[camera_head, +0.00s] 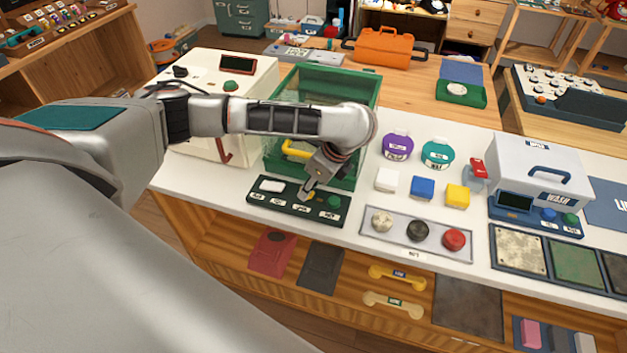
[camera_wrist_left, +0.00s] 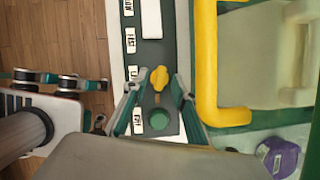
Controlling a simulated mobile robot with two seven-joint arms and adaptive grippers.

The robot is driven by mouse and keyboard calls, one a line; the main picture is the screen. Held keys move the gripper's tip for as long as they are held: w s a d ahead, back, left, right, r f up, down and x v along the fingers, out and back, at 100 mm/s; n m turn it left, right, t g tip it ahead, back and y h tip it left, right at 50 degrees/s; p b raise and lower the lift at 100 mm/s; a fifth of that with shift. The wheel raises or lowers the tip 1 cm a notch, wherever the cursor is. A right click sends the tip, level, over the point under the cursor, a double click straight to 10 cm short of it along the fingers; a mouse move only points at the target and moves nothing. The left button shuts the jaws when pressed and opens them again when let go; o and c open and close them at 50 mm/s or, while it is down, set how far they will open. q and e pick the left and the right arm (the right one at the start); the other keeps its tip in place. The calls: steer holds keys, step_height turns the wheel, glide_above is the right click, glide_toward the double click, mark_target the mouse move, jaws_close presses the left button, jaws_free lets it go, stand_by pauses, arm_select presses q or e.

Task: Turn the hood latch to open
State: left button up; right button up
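A green-framed, clear-walled hood (camera_head: 325,85) with a yellow handle (camera_head: 296,151) stands on the white counter. In front of it lies a dark control panel (camera_head: 282,208) with a white block, small labels and a green round button (camera_head: 333,202). My left gripper (camera_head: 307,193) is over the panel, pointing down. In the left wrist view its open fingers (camera_wrist_left: 157,85) stand either side of the knob, with gaps visible. What looks like my right gripper (camera_wrist_left: 98,103) is partly hidden there.
Right of the panel is a tray of three round knobs (camera_head: 415,254). Behind it are white, blue (camera_head: 423,187) and yellow blocks and two lidded jars (camera_head: 397,146). A white wash box (camera_head: 540,168) stands farther right. A cream machine (camera_head: 212,145) is left of the hood.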

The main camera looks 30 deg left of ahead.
arm_select(q)
steer(key=v, duration=1.2)
